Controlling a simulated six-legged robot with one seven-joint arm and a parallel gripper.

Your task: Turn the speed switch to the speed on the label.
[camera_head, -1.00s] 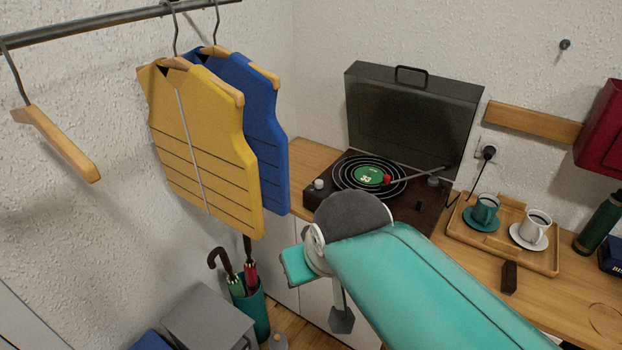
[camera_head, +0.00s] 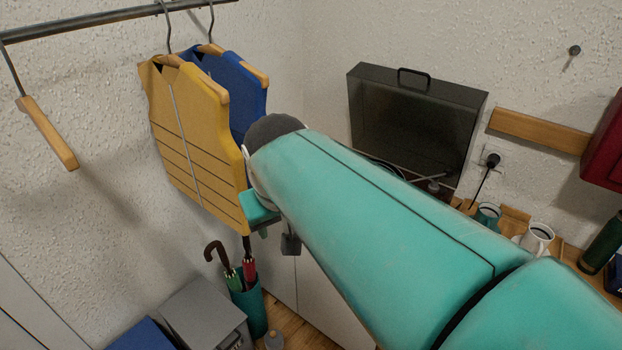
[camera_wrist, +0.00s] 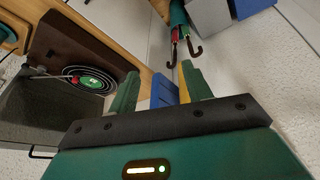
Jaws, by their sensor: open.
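The record player (camera_wrist: 66,40) shows at the left of the wrist view, a brown box with a black record and a green centre label (camera_wrist: 90,83). In the head view my teal arm hides most of the player; its raised dark lid (camera_head: 415,125) and the tonearm's back end (camera_head: 433,186) show. I cannot make out the speed switch or its setting in either current view. My gripper (camera_wrist: 160,88) is open and empty, its two green fingers apart, to the right of the player in the wrist view.
A yellow vest (camera_head: 190,140) and a blue vest (camera_head: 238,95) hang close to my arm. An umbrella stand (camera_head: 250,308) and a grey box (camera_head: 205,318) stand below. Cups (camera_head: 537,238) stand on the counter at the right.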

